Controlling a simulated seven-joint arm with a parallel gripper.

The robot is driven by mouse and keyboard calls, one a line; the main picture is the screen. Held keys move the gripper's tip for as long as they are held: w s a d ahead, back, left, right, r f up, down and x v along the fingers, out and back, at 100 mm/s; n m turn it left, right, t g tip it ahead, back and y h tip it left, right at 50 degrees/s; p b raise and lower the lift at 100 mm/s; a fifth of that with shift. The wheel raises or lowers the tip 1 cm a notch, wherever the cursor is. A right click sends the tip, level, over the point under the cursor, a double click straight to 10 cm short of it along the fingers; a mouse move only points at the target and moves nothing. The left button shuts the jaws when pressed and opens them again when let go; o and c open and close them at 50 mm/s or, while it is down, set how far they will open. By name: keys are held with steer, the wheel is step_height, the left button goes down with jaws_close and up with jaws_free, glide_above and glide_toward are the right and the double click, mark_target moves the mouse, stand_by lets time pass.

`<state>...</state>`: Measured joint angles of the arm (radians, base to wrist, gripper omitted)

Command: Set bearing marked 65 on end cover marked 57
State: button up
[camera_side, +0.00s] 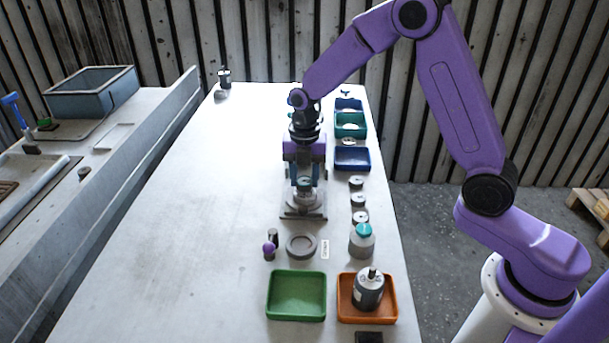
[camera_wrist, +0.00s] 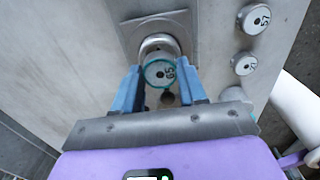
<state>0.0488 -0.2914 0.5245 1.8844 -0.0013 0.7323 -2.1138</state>
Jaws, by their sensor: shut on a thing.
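The bearing marked 65 (camera_wrist: 158,75) is a small round disc with a teal rim and a dark centre hole. My gripper (camera_wrist: 160,90) is shut on it, with one blue finger on each side. In the side view my gripper (camera_side: 305,184) holds it above a grey round fixture (camera_side: 303,203) on a square plate. In the wrist view the fixture (camera_wrist: 158,45) shows partly behind the bearing; I cannot tell whether they touch. An end cover that seems marked 57 (camera_wrist: 254,18) lies at the upper right. A smaller disc (camera_wrist: 244,64) below it has a number too small to read surely.
Several small discs (camera_side: 358,200) line the table's right side. Blue (camera_side: 352,166) and teal bins stand behind them.

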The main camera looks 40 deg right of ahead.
steer(key=shift+f, duration=0.85)
stand_by(1.2)
steer(key=o, duration=1.6)
steer(key=shift+r, duration=0.1)
steer(key=shift+r, duration=3.65)
